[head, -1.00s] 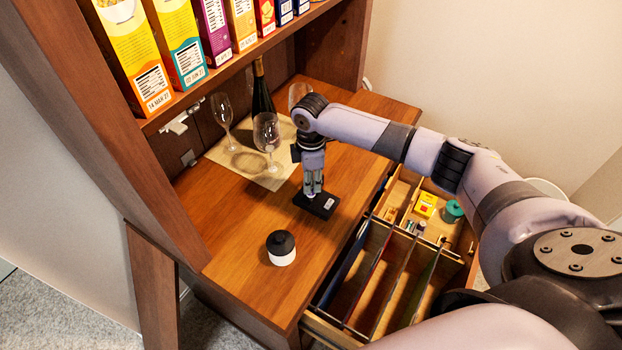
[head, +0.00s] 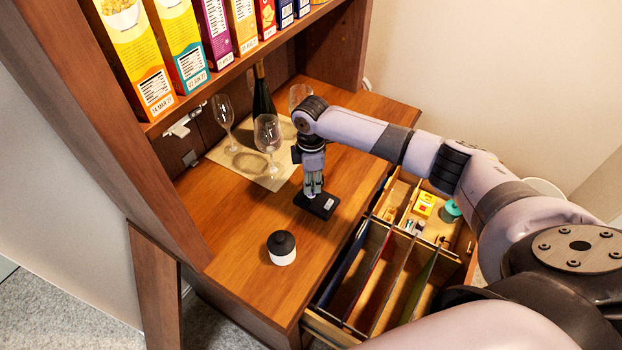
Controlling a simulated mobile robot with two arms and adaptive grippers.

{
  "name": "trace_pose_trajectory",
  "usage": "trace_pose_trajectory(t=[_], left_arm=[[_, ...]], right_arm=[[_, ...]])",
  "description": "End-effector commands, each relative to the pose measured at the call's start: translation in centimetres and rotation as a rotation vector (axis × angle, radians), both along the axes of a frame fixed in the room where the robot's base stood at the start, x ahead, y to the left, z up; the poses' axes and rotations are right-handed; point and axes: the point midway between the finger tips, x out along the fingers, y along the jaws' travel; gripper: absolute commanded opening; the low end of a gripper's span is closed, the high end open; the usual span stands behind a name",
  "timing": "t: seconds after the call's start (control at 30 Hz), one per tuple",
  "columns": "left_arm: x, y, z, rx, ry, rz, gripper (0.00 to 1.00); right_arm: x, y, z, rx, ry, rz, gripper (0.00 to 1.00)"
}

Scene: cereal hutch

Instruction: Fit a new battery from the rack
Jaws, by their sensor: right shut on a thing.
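My right gripper (head: 314,190) points straight down over the wooden counter, its fingertips at the top of a flat black device (head: 322,207) with a small white label. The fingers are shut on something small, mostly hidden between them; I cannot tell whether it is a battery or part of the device. Small cylinders that look like batteries (head: 413,227) lie in a compartment of the open drawer (head: 402,258). I cannot make out which part is the rack. My left gripper is not in view.
A white jar with a black lid (head: 282,248) stands on the counter. Wine glasses (head: 267,132) and a dark bottle (head: 262,95) stand on a mat (head: 218,152) behind. Cereal boxes (head: 137,55) line the shelf above.

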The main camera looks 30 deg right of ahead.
Motion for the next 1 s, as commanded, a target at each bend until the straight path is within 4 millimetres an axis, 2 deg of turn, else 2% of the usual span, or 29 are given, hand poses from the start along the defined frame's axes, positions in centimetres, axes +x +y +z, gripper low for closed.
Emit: trace_pose_trajectory(t=[0.57,1.0], left_arm=[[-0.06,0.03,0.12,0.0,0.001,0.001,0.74],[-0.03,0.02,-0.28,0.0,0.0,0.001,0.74]], right_arm=[[0.0,-0.01,-0.06,0.0,0.0,0.0,0.0],[-0.02,-0.03,-0.9,0.0,0.001,-0.001,0.0]])
